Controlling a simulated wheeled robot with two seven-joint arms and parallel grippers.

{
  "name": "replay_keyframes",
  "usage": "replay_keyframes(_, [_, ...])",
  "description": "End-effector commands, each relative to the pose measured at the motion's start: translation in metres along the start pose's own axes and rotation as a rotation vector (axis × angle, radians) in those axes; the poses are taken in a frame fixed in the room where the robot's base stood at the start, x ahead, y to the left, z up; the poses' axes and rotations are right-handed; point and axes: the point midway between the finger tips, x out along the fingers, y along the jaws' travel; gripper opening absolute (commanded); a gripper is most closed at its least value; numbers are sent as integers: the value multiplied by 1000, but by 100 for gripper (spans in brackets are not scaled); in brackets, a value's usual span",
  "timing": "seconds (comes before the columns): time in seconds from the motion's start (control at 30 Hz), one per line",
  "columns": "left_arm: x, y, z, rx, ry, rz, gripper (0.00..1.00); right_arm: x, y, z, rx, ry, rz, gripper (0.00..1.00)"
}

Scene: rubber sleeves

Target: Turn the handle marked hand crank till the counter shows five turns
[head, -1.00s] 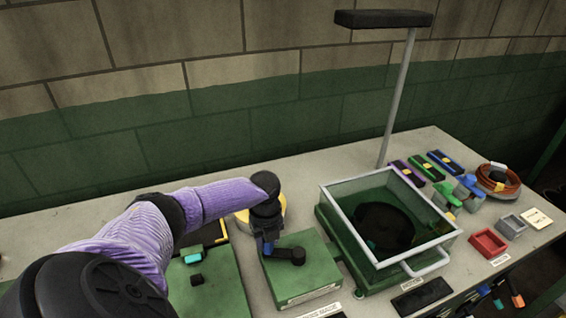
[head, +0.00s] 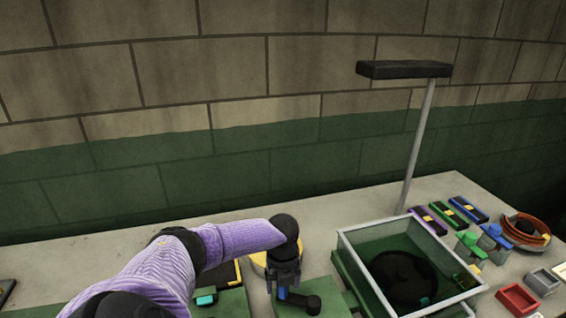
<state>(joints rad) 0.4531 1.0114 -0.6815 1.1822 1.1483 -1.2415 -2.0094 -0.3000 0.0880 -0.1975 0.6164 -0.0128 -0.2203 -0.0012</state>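The crank (head: 313,304) is a black arm with a round black hub, on a green box (head: 333,291) near the bottom edge of the head view. A blue upright piece (head: 281,293) stands at the arm's left end. My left gripper (head: 283,283) points down right at this blue piece. Its fingers overlap the piece in the picture, so I cannot tell whether they are shut on it. No counter reading or label is legible. The lower front of the box is cut off. My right gripper is out of view.
A clear-walled bin (head: 355,270) stands right of the crank box, with a lamp post (head: 417,145) behind it. A yellow round object (head: 258,262) sits partly behind my gripper. Small trays, including a red one (head: 518,299), and a coiled orange hose (head: 527,232) lie at right.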

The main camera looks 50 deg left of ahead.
Motion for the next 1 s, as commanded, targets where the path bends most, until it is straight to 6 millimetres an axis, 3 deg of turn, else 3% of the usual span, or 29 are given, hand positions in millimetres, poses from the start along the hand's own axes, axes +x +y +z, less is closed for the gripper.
replay_keyframes(0.27, [-2,0,0,0,0,0,76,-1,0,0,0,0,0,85])
replay_keyframes(0.6, [-80,0,0,2,-2,0,76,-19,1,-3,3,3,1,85])
replay_keyframes(0.7, [-94,0,1,0,-1,0,76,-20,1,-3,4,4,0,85])
replay_keyframes(1.0, [-99,0,0,0,1,0,76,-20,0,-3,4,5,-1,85])
